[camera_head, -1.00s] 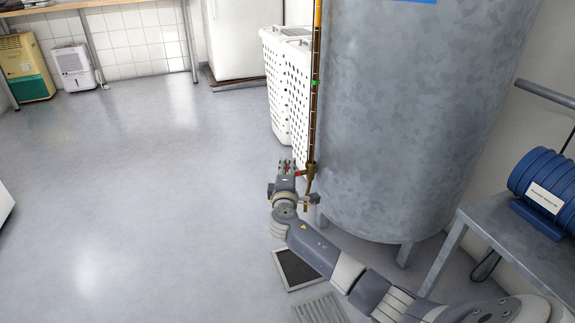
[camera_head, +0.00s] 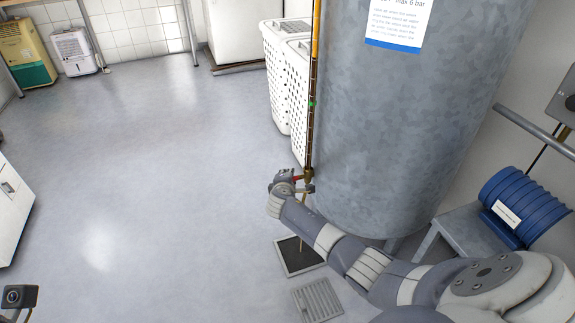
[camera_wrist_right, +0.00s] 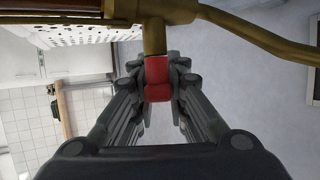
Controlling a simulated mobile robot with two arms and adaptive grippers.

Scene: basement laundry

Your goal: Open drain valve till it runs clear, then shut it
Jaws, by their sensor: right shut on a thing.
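The brass drain valve (camera_head: 308,173) sits low on the tank's gauge pipe, with a red handle (camera_head: 297,178) to its left. My right gripper (camera_head: 288,180) is shut on this handle; the right wrist view shows the red handle (camera_wrist_right: 158,78) between the two fingers. The brass spout (camera_wrist_right: 265,40) curves off to the right there. In the head view a thin brownish stream (camera_head: 302,225) falls below the valve into a dark floor drain with a pale frame (camera_head: 283,262).
The grey galvanised tank (camera_head: 395,130) stands right behind the valve. White laundry baskets (camera_head: 291,90) stand behind the pipe. A metal grate (camera_head: 318,300) lies in front of the drain. A blue motor (camera_head: 525,205) sits on a metal stand at right. The floor at left is free.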

